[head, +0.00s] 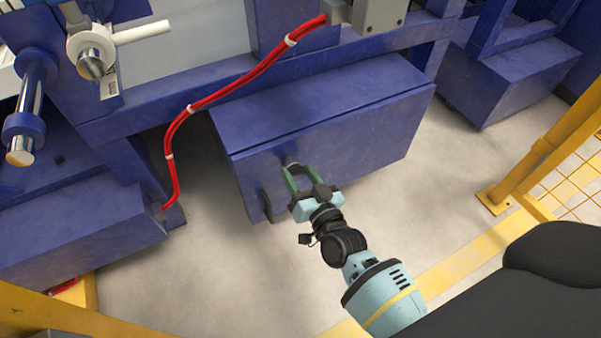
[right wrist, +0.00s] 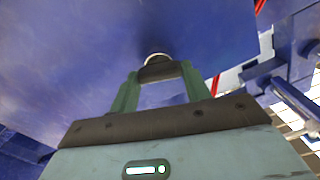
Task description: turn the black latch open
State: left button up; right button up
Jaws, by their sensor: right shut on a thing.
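My right gripper (head: 292,172) reaches the front face of a blue box (head: 370,135). Its green fingers are closed on the black latch, which is mostly hidden by the fingers in the head view. In the right wrist view, the dark latch (right wrist: 160,71) sits between the fingertips, with a round metal collar (right wrist: 155,58) just behind it at the blue face. The latch's exact angle is hard to tell. My left gripper is not in view.
A dark handle (head: 265,205) stands out from the box face, left of my gripper. A red cable (head: 205,103) runs down on the left. A yellow rail (head: 545,150) stands at the right. The pale floor in front of the box is clear.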

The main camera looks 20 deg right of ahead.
jog(key=m, duration=0.3)
jog(key=shift+p, duration=0.3)
jog(key=m, duration=0.3)
jog(key=shift+f+m, duration=0.1)
jog(key=shift+m, duration=0.2)
jog(key=m, duration=0.3)
jog(key=shift+f, duration=0.1)
jog(key=shift+m, duration=2.1)
jog(key=shift+o, duration=0.2)
jog(key=o, duration=1)
jog(key=shift+c, duration=0.2)
jog(key=shift+d, duration=0.1)
jog(key=s+p, duration=0.1)
jog(key=s, duration=0.6)
jog(key=shift+s+p, duration=0.3)
jog(key=shift+s, duration=0.1)
jog(key=shift+d, duration=0.1)
